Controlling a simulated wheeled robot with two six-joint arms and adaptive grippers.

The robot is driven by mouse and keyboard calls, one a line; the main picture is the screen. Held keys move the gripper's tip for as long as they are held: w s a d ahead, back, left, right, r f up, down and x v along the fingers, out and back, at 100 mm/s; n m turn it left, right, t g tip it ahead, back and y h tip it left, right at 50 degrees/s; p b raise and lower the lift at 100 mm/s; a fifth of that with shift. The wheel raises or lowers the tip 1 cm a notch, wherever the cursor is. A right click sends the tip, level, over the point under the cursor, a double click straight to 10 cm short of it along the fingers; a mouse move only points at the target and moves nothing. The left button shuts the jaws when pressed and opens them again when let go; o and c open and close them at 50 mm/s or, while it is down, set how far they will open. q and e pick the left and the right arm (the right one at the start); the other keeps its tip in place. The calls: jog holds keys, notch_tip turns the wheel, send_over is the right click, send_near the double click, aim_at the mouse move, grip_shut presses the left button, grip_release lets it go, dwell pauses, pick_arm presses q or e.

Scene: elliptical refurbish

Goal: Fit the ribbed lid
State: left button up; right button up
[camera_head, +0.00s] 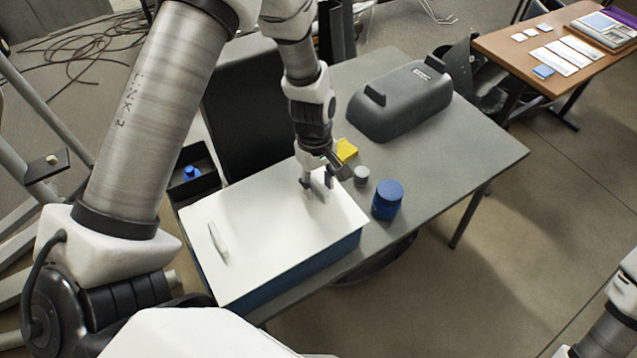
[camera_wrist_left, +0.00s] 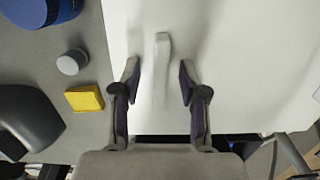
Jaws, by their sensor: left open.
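A flat white lid (camera_head: 262,235) lies over a blue box (camera_head: 285,283) on the grey table. One raised white handle or rib (camera_head: 218,243) shows near its left end. Another white rib (camera_wrist_left: 162,72) shows in the left wrist view. My left gripper (camera_head: 317,185) is low over the lid's right part, pointing down. In the left wrist view my left gripper (camera_wrist_left: 159,82) is open, with one finger on each side of the rib and a gap to both. Contact with the lid cannot be told. My right gripper is out of view.
Right of the lid are a yellow block (camera_head: 346,150), a small grey cylinder (camera_head: 361,175), a blue ribbed cylinder (camera_head: 387,200) and a dark grey case (camera_head: 400,103). A black tray (camera_head: 207,186) holding a blue piece (camera_head: 190,172) stands left. The table's right end is clear.

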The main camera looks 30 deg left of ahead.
pick_arm(q)
notch_tip(320, 180, up, 12)
jog(key=a, duration=0.1)
jog(key=shift+w+f, duration=0.25)
jog(key=shift+w, duration=0.15)
